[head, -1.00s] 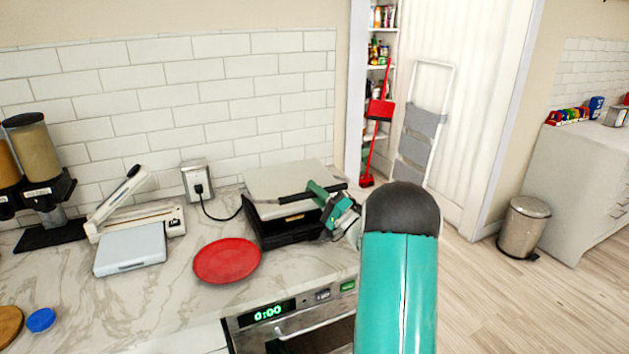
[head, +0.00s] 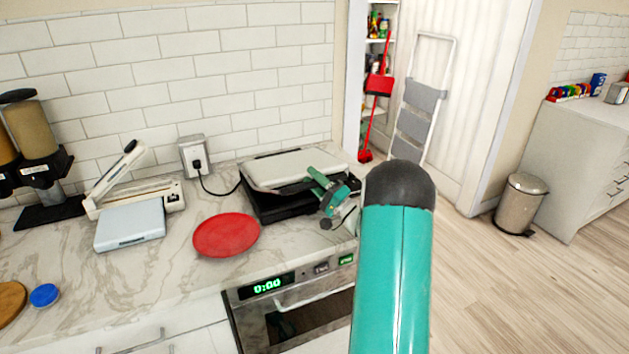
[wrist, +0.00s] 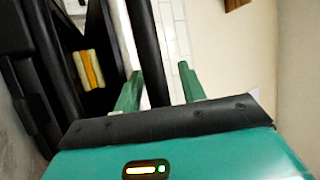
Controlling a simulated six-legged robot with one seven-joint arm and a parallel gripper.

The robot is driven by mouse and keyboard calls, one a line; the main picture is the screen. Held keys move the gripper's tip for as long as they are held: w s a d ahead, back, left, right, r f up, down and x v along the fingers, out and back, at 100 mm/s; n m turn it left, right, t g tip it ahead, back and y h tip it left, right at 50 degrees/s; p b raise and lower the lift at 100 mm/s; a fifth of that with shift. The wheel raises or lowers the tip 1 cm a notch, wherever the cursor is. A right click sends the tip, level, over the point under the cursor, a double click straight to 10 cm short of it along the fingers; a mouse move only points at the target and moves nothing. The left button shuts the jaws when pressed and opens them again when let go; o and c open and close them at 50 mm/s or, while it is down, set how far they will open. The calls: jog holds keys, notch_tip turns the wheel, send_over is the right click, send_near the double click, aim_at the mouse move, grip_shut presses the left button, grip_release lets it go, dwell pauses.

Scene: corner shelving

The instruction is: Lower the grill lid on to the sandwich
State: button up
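The grill (head: 285,207) is a black press on the counter with a light grey lid (head: 300,168). The lid lies low, nearly flat, over the dark base. The head view does not show the sandwich under it. In the wrist view, the sandwich (wrist: 89,70) shows as a pale block with an orange-yellow middle between black grill parts. My gripper (head: 325,188) is at the lid's front right. In the wrist view, its green fingers (wrist: 160,90) stand apart on either side of the black handle bar (wrist: 146,50), with a gap beside the right finger.
A red plate (head: 226,235) lies on the counter left of the grill. A grey scale (head: 130,226), a white sealer-like device (head: 140,195) and food dispensers (head: 35,150) stand further left. An outlet (head: 194,156) with a cord is behind. An oven (head: 295,305) is below.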

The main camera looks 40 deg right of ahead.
jog(key=shift+s, duration=0.15)
jog(key=v, duration=1.3)
jog(key=shift+s+d+f, duration=0.1)
jog(key=shift+s+f, duration=0.05)
jog(key=shift+s, duration=0.2)
